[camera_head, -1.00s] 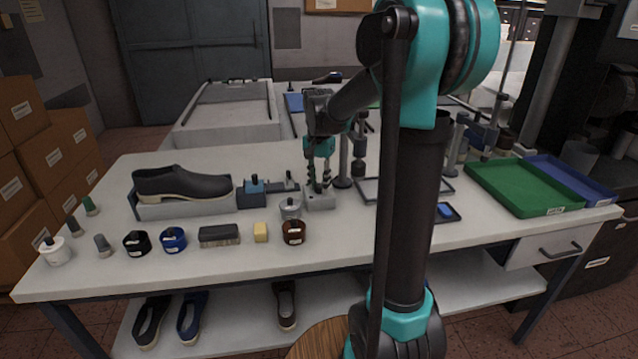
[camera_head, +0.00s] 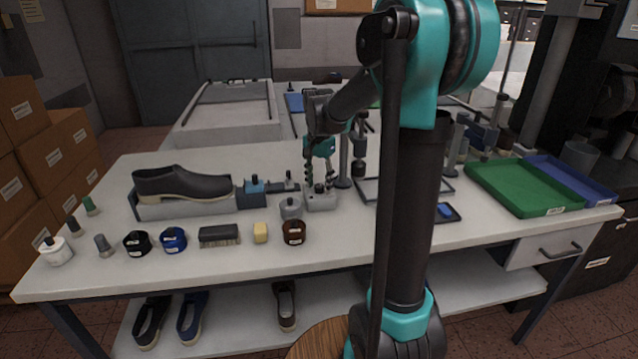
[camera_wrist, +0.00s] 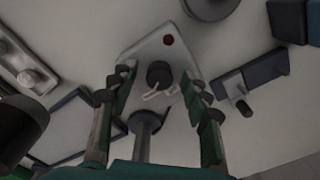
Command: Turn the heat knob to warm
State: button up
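The heat knob (camera_wrist: 159,74) is a dark round knob on top of a small light grey box (camera_wrist: 140,53) with a red dot near one corner. White marks lie beside the knob in the wrist view; I cannot read its setting. In the head view the box (camera_head: 322,202) stands mid-table and the knob (camera_head: 319,188) shows small on top. My gripper (camera_wrist: 162,86) is open above the box, with its fingers on either side of the knob and a gap to it. It also shows in the head view (camera_head: 320,184), pointing down.
A grey post (camera_head: 343,165) stands close to the right of the box. A grey tin (camera_head: 291,209) is at its front left, and a blue block (camera_head: 254,188) is farther left. A dark shoe (camera_head: 182,183) lies at left. A green tray (camera_head: 530,187) is at right.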

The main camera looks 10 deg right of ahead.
aim_at(319, 186)
jog(key=shift+r, duration=0.1)
notch_tip(319, 186, up, 12)
dwell(0.5)
